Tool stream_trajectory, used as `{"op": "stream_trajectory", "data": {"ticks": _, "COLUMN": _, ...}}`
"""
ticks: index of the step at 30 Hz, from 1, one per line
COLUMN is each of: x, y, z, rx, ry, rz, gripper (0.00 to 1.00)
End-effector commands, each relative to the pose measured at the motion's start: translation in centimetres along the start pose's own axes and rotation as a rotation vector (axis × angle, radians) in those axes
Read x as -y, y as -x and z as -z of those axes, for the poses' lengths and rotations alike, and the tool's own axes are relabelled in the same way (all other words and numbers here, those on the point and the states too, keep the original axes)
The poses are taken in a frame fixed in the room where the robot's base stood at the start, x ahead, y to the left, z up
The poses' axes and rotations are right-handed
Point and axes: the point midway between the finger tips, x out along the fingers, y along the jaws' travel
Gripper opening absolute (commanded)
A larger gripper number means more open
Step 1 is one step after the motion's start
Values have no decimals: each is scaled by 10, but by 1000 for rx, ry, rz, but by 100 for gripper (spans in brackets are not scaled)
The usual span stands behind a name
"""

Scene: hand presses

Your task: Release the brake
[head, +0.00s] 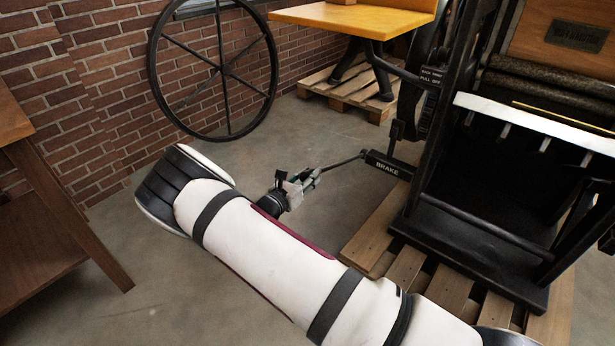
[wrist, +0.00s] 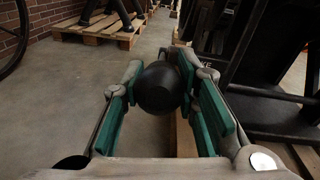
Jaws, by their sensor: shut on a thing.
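The brake (head: 388,165) is a black block lettered "BRAKE" low on the left side of the black press, with a thin dark rod (head: 342,163) running left from it. My gripper (head: 311,176) is at the left end of this rod. In the wrist view a round black knob (wrist: 159,88) sits between the green-padded fingers of my gripper (wrist: 165,95), which are shut on it. The knob hides the rod behind it in the wrist view. In the head view the knob is too small and covered to make out clearly.
The black press (head: 470,210) stands on a wooden pallet (head: 385,225) at the right. A large spoked wheel (head: 228,75) is by the brick wall. A yellow-topped table (head: 350,18) stands on another pallet at the back. A wooden table (head: 40,200) is at left. Bare floor lies between.

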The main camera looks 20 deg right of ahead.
Motion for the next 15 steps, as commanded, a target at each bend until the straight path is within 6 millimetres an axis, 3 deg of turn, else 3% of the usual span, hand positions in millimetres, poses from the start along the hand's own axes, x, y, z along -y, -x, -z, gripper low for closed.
{"op": "stream_trajectory", "data": {"ticks": 1, "x": 1, "y": -2, "z": -12, "rx": -17, "ry": -6, "rz": -3, "gripper": 0}}
{"op": "stream_trajectory", "data": {"ticks": 15, "x": 14, "y": -31, "z": -83, "rx": -214, "ry": -23, "rz": -31, "gripper": 0}}
